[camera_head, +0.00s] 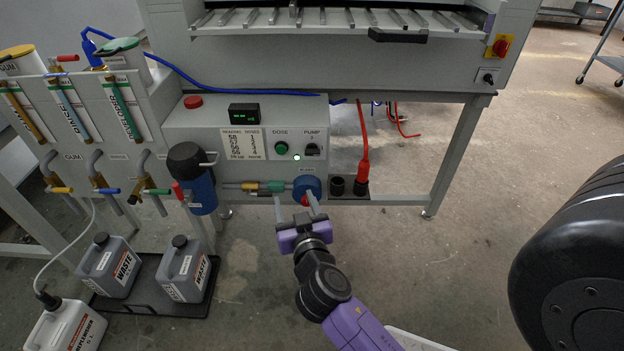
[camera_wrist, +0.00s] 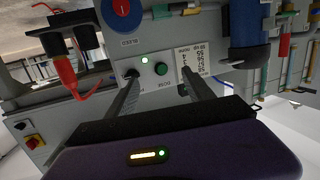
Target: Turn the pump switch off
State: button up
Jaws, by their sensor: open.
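The black pump switch (camera_head: 312,149) sits under the PUMP label on the grey front panel (camera_head: 232,112). A small white-green lamp (camera_head: 296,157) glows beside it; it shows green in the wrist view (camera_wrist: 144,59). The switch's exact position is too small to tell. My gripper (camera_head: 295,198) is open and empty, below the panel in the head view, by the blue bleed valve. In the wrist view my gripper (camera_wrist: 161,65) has its fingers spread, pointing at the panel.
The green dose button (camera_head: 281,148) is left of the switch. The blue bleed valve (camera_head: 306,187) with a red mark is just below the panel. A red plug and cable (camera_head: 363,170) hang to the right. A blue filter housing (camera_head: 200,187) stands left.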

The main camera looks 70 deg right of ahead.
aim_at(312, 155)
jog(key=shift+w+d+r+m+g+h+b, duration=0.15)
jog(key=shift+w+d+m+g+h+b, duration=0.4)
jog(key=shift+d, duration=2.15)
jog(key=shift+w+d+r+m+g+h+b, duration=0.15)
jog(key=shift+w+d+m+g+h+b, duration=0.35)
jog(key=shift+d, duration=2.2)
jog(key=shift+w+d+r+m+g+h+b, duration=0.3)
jog(key=shift+d+m+h+b, duration=0.4)
jog(key=shift+d, duration=2)
jog(key=shift+s+f, duration=0.1)
jog(key=shift+f, duration=0.05)
grip_shut()
